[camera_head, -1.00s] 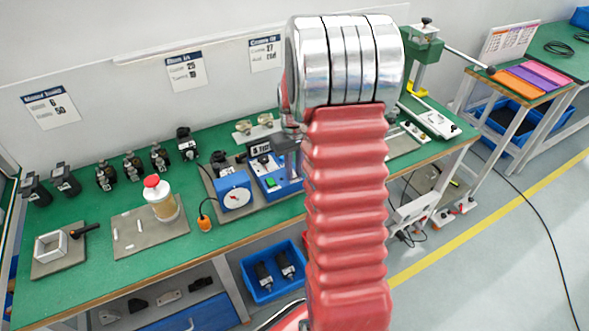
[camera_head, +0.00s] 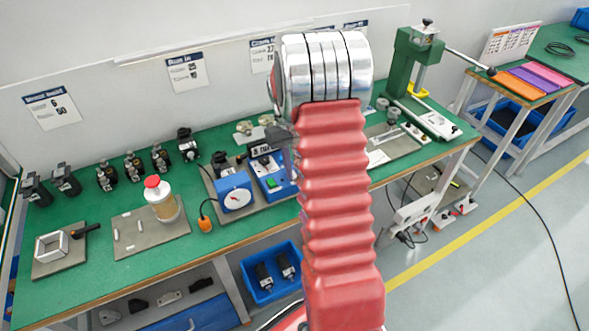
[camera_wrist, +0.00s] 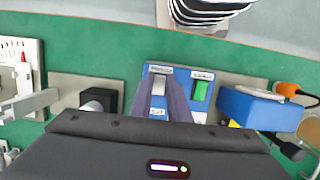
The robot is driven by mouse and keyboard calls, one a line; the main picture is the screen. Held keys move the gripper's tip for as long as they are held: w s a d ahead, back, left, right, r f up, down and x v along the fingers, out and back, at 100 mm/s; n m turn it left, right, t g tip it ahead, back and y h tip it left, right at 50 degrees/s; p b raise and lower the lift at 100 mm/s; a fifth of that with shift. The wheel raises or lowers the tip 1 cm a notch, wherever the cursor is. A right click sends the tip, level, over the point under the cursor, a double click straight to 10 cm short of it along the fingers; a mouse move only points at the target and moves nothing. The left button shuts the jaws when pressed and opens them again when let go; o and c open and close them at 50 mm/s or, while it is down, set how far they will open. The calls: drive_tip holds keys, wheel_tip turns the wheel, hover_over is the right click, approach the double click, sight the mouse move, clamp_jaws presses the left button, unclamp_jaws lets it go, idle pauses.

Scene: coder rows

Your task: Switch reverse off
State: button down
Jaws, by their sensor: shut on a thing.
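A blue control box (camera_head: 274,186) stands on the green bench, left of my arm in the head view. In the wrist view the blue box (camera_wrist: 150,72) carries a pale grey switch (camera_wrist: 158,84) on the left and a green switch (camera_wrist: 200,91) on the right, each under a small white label that I cannot read. Whether the fingers touch the pale switch is unclear.
A red-topped cylinder (camera_head: 160,198) stands further left, and a green lever press (camera_head: 412,70) to the right.

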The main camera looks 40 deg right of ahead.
drive_tip(key=shift+w, duration=0.1)
drive_tip(key=c, duration=1.7)
unclamp_jaws()
drive_tip(key=v, duration=1.3)
drive_tip(key=shift+w+r, duration=0.2)
drive_tip(key=shift+r, duration=0.15)
